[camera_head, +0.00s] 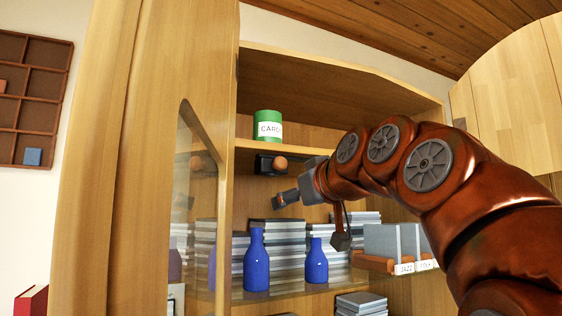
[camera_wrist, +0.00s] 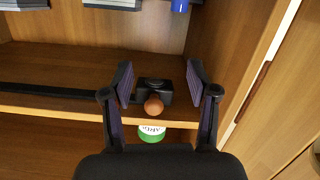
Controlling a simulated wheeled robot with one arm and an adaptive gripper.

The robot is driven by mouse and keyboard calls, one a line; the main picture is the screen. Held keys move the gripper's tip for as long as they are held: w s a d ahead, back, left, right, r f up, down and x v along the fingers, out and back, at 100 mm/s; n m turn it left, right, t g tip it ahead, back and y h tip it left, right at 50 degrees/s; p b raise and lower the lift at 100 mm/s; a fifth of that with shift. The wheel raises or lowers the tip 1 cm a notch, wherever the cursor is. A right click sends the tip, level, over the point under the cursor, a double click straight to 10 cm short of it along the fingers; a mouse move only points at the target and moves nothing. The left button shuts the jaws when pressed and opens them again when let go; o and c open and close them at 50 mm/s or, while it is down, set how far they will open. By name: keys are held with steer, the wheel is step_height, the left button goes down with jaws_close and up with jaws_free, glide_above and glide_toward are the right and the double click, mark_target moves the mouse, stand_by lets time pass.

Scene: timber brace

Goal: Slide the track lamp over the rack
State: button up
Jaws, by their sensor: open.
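The track lamp (camera_head: 271,165) is a small black block with a round copper-orange knob, under the front of the upper shelf. In the wrist view the lamp (camera_wrist: 154,87) sits between the two fingers of my gripper (camera_wrist: 160,78), with a gap on each side. A dark track (camera_wrist: 55,92) runs along the shelf from it. My gripper (camera_head: 285,197) is open and empty, just below and right of the lamp in the head view. The rack (camera_head: 376,264), holding grey sleeves labelled JAZZ and another word, is lower right, partly behind my arm.
A green can (camera_head: 268,125) stands on the upper shelf (camera_head: 310,149) above the lamp. Two blue bottles (camera_head: 256,262) (camera_head: 316,262) stand below, before stacks of cases (camera_head: 277,238). A glass-panelled door (camera_head: 200,165) is at the left. In the wrist view a cabinet side (camera_wrist: 232,50) is close to the right finger.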

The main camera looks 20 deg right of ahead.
steer(key=n+t, duration=0.1)
steer(key=t, duration=0.1)
glide_toward(282, 162)
steer(key=w, duration=0.3)
steer(key=w+p, duration=0.1)
steer(key=w, duration=0.2)
steer(key=w+a+p, duration=0.1)
steer(key=w+p, duration=0.1)
steer(key=w, duration=0.1)
steer(key=shift+w+a+r, duration=0.1)
steer(key=shift+w+a, duration=0.15)
steer(key=shift+w, duration=0.15)
steer(key=shift+w+a, duration=0.15)
steer(key=shift+w, duration=0.4)
steer(key=shift+c, duration=0.2)
jaws_close()
